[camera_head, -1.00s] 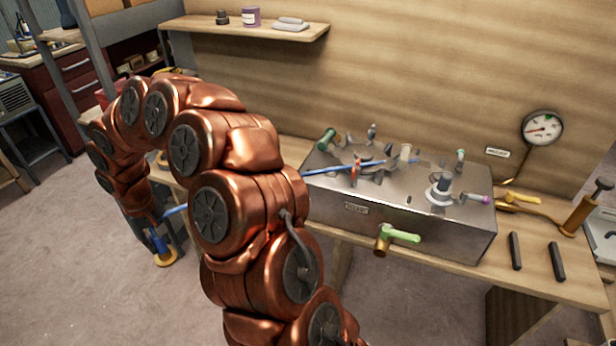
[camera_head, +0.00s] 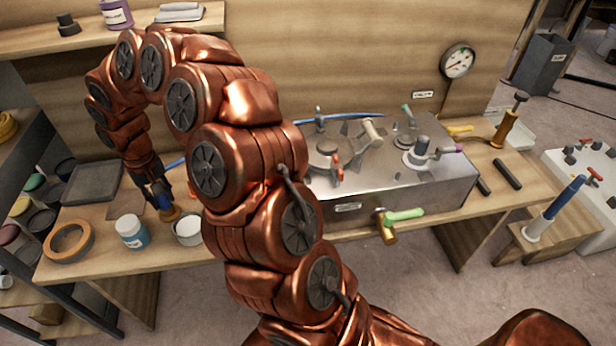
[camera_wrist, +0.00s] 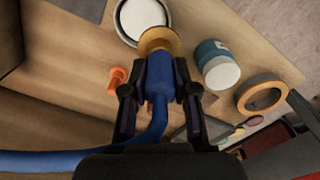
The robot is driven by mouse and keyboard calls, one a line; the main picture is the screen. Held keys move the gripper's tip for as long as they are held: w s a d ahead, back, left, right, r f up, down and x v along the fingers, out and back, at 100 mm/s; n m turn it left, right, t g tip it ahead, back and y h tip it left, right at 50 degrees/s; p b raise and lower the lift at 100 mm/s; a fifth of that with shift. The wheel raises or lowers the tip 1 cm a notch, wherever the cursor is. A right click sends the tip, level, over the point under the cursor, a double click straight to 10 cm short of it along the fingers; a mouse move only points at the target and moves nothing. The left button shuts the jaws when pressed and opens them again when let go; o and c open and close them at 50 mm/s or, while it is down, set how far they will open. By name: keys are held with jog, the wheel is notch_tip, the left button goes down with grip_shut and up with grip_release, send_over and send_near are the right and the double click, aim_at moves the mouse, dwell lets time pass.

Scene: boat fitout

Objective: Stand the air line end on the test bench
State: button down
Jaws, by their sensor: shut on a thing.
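My gripper (camera_wrist: 158,98) is shut on the blue air line end (camera_wrist: 160,42), which has a brass flange at its tip. In the head view my gripper (camera_head: 157,192) points down over the left part of the wooden bench (camera_head: 190,258), with the brass flange (camera_head: 172,214) lowest. I cannot tell whether the flange touches the bench top. The blue hose (camera_wrist: 50,160) trails off to the left in the wrist view. My arm hides part of the hose and of the bench in the head view.
A white-lidded jar (camera_head: 131,232), an open white tin (camera_head: 188,229) and a tape roll (camera_head: 68,242) stand close by. A dark tray (camera_head: 92,183) lies behind. A steel box with valves (camera_head: 400,195) fills the bench's right part. A gauge (camera_head: 458,61) hangs on the wall.

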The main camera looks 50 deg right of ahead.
jog(key=d+m+b, duration=0.9)
jog(key=d+m, duration=1.3)
jog(key=m, duration=0.2)
jog(key=shift+w+f+p, duration=0.2)
jog(key=shift+f+p, duration=0.15)
jog(key=shift+f, duration=2.05)
jog(key=shift+w+f+p, duration=0.15)
jog(key=shift+f+p, duration=0.2)
jog(key=shift+f, duration=2)
jog(key=shift+f, duration=0.1)
jog(key=c, duration=0.9)
grip_release()
